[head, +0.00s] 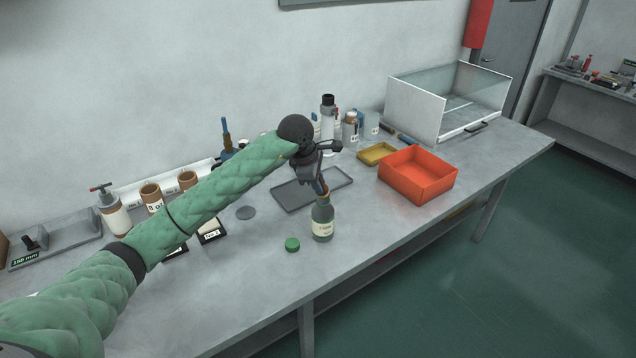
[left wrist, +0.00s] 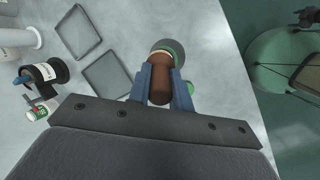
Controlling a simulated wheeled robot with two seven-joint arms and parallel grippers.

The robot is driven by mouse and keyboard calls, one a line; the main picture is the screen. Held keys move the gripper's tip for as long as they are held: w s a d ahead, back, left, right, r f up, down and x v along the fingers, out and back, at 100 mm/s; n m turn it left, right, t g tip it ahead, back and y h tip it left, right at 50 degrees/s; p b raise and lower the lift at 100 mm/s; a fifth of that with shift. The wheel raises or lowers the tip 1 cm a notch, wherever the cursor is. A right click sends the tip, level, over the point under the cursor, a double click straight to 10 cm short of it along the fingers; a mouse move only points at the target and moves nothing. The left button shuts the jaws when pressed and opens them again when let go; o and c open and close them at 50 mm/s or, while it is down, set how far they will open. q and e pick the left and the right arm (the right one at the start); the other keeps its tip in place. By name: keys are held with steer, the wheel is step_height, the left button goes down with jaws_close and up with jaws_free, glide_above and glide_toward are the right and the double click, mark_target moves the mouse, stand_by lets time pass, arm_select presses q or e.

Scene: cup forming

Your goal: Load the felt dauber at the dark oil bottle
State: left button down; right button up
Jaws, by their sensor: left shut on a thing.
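The dark green oil bottle (head: 323,228) stands upright near the table's front edge, with a pale label and no cap on it. A green cap (head: 292,244) lies to its left. My left gripper (head: 321,188) is right above the bottle, pointing down, shut on the brown-handled dauber (left wrist: 158,80). In the head view the dauber's brown part (head: 325,197) shows at the bottle's mouth. Its felt end is hidden, so I cannot tell how deep it sits. In the left wrist view the bottle (left wrist: 170,46) shows behind the dauber. A dark shape in that view's top right corner may be my right gripper.
A grey tray (head: 296,207) lies behind the bottle. An orange bin (head: 420,190) and a yellow tray (head: 378,149) stand to the right, with a clear-walled case (head: 414,110) beyond. Several bottles stand along the wall. The table front left of the cap is clear.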

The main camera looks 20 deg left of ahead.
arm_select(q)
steer(key=shift+f, duration=0.25)
stand_by(0.3)
steer(key=shift+d, duration=0.15)
stand_by(1.0)
steer(key=shift+w+r, duration=0.1)
steer(key=shift+r, duration=3.55)
